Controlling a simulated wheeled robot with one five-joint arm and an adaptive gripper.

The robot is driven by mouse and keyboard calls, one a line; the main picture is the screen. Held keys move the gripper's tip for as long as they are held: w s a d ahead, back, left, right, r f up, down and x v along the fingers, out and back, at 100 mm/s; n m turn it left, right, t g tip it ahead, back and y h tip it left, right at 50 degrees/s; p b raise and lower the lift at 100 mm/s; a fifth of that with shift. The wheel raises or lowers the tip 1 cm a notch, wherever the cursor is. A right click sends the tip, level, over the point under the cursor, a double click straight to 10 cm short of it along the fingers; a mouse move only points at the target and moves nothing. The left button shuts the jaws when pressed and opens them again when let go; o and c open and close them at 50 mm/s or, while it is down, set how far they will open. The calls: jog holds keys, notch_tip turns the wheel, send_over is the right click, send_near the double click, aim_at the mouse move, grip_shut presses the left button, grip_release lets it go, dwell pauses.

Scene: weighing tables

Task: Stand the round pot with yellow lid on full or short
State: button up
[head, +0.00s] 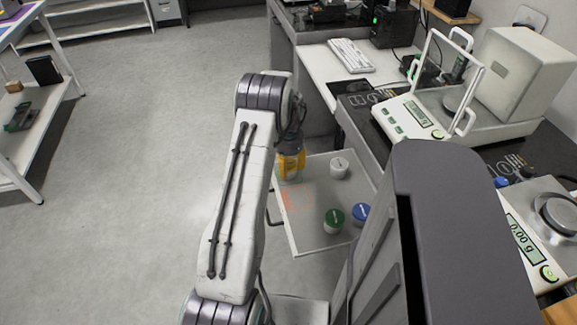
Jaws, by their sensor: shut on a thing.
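My gripper (290,151) hangs at the end of my arm, over the far left part of a small white table (316,243). It is shut on a yellow thing (289,170), which I take to be the round pot with yellow lid. The fingers and arm hide much of the pot, and I cannot tell whether it touches the table. Faint orange-red marks (297,202) show on the table just below it. They are too small to read, so I cannot tell whether they name full or short.
Pots with a white lid (339,163), a green lid (335,216) and a blue lid (360,211) stand on the small table. A balance with a glass shield (445,80) and another balance (545,235) stand on the right bench. Open floor lies left.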

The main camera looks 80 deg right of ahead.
aim_at(289, 163)
jog(key=o, duration=1.2)
jog(key=shift+f, duration=0.1)
notch_tip(289, 163, up, 12)
jog(key=shift+r+p, duration=0.15)
jog(key=shift+p, duration=0.3)
